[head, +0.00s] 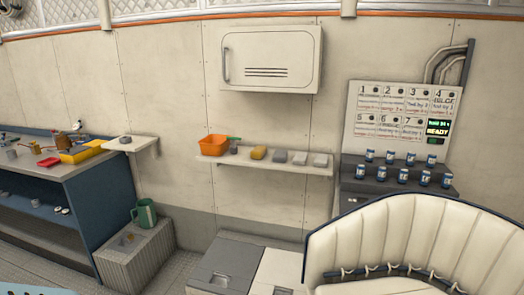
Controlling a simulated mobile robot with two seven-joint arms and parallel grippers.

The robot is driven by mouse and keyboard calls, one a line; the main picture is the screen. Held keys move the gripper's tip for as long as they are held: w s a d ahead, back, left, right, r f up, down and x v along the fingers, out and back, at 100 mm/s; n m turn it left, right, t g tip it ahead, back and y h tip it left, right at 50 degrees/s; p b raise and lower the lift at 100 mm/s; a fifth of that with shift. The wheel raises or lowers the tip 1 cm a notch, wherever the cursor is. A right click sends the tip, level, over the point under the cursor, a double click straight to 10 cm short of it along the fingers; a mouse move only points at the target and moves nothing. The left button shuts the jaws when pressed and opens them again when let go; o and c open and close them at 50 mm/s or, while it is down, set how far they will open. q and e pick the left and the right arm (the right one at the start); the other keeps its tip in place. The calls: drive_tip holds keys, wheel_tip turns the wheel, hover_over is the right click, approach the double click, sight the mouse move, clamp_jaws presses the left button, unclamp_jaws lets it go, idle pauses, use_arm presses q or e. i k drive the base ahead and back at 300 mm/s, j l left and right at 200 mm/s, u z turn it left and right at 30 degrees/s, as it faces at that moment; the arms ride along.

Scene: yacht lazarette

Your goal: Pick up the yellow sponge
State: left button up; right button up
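The yellow sponge (258,153) lies on the narrow white wall shelf (262,163), around the middle of the shelf. An orange bin (213,145) and a small dark item stand to its left. Two grey blocks (280,157) and a pale block (320,160) lie in a row to its right, apart from it. Nothing covers the sponge. Neither of my grippers shows in the head view.
A closed white cabinet (271,60) hangs above the shelf. Below it are floor hatches (225,270). A cream padded seat (410,240) takes up the lower right. A cluttered workbench (85,168) stands left. Several cans stand on the dark tiered stand (355,184).

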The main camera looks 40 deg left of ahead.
sight(259, 152)
drive_tip(key=i+j+z, duration=0.1)
drive_tip(key=j, duration=0.4)
drive_tip(key=i+j+z, duration=0.1)
drive_tip(key=j, duration=0.45)
drive_tip(key=i+j+z, duration=0.15)
drive_tip(key=j, duration=0.4)
drive_tip(key=i+j+z, duration=0.1)
drive_tip(key=j, duration=0.5)
drive_tip(key=i+j+z, duration=0.1)
drive_tip(key=j, duration=0.45)
drive_tip(key=i, duration=0.1)
